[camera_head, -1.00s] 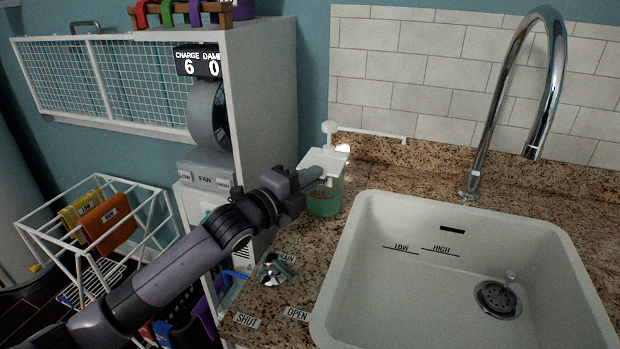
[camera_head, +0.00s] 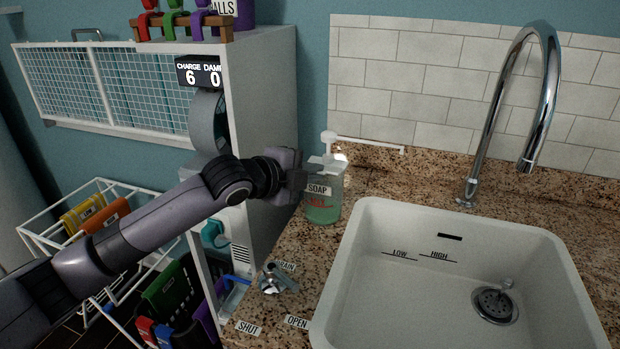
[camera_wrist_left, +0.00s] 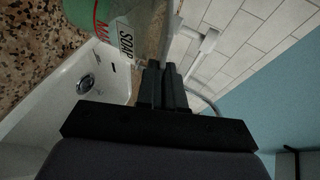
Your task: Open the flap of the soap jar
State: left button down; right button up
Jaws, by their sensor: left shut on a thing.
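The soap jar (camera_head: 322,207) stands upright on the counter left of the sink, with green soap, a SOAP label and a red mark. Its white top with the flap (camera_head: 326,163) is partly hidden by my gripper in the head view. My left gripper (camera_head: 312,176) is at the jar's upper left edge, its fingers closed together on the flap's edge. In the left wrist view the fingers (camera_wrist_left: 162,75) are right beside the jar (camera_wrist_left: 118,25); the gripped part is hard to make out. My right gripper is not in view.
The white sink (camera_head: 420,290) and chrome tap (camera_head: 545,90) are to the right. The drain knob (camera_head: 278,278) is on the counter in front of the jar. A white cabinet (camera_head: 265,120) stands close behind my left arm.

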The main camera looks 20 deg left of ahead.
pick_arm(q)
jog(key=shift+w+r+n+g, duration=0.15)
jog(key=shift+w+r+g, duration=0.2)
jog(key=shift+g, duration=0.3)
jog(key=shift+w+r+n+g, duration=0.1)
jog(key=shift+r+n+g, duration=0.05)
jog(key=shift+r+g, duration=0.4)
jog(key=shift+f, duration=0.1)
jog(key=c, duration=1.3)
grip_release()
jog(key=shift+b+v, duration=0.5)
jog(key=shift+v, duration=3.15)
jog(key=shift+w+d, duration=0.1)
